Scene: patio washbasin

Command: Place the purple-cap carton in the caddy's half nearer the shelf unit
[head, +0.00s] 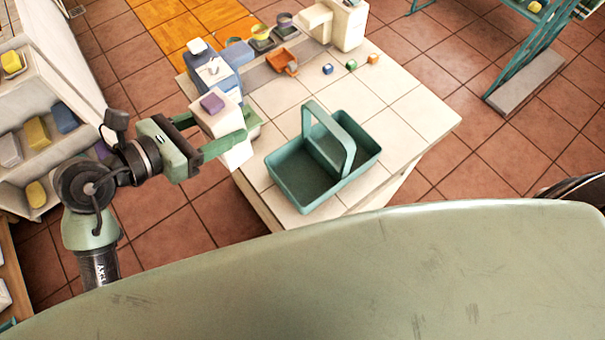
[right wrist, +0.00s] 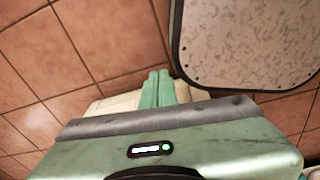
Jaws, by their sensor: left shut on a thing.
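The white carton with a purple cap (head: 212,104) is in my left gripper (head: 228,146), which is shut on it. It is held upright at the left edge of the tiled counter, left of the caddy. The green caddy (head: 300,205) stands on the counter near its front edge. An upright handle spans it above a divider between two halves, and both halves look empty. In the right wrist view, my right gripper (right wrist: 157,88) has its two green fingers close together with nothing visible between them.
A shelf unit (head: 85,85) with yellow, blue and grey items stands at left; a teal rack (head: 520,60) stands at right. Blue cartons (head: 215,72), an orange scoop (head: 283,61) and small cubes (head: 351,65) are farther back on the counter. The counter's right part is clear.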

